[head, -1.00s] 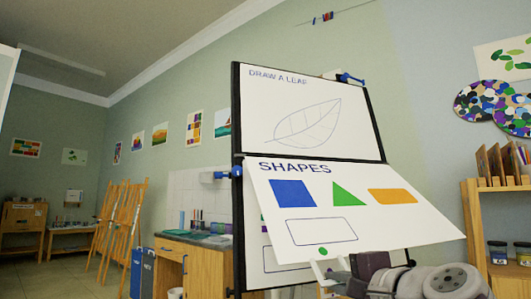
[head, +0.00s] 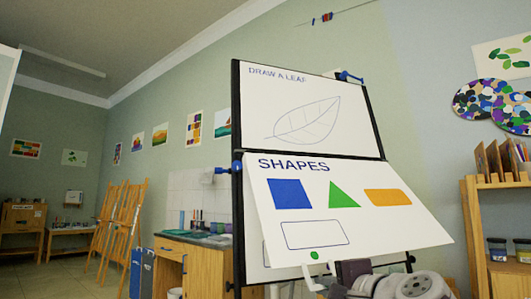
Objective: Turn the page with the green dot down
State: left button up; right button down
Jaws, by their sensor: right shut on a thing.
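The page with the green dot (head: 400,228) is headed SHAPES and shows a blue square, a green triangle, an orange rectangle and an empty outlined box. It hangs on the lower part of a black-framed flip stand, its bottom edge tilted out from the board. The green dot (head: 315,255) is near its lower edge. My right gripper (head: 318,271) is shut on the page's bottom edge just below the dot. Part of a page behind shows at the lower left. Above, a page headed DRAW A LEAF (head: 312,110) lies flat. My left gripper is not in view.
Blue clips (head: 237,168) sit on the stand's frame. A wooden shelf (head: 480,225) with jars stands close at the right. A wooden cabinet (head: 170,270) and easels (head: 122,225) are at the left.

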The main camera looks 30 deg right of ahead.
jog(key=w+f, duration=0.1)
jog(key=w+b, duration=0.1)
jog(key=w+f, duration=0.1)
jog(key=shift+w+d+f, duration=0.2)
jog(key=shift+d+f, duration=0.1)
jog(key=shift+f, duration=0.05)
jog(key=c, duration=1.5)
grip_release()
jog(key=shift+b+v, duration=0.55)
jog(key=shift+v, duration=5.5)
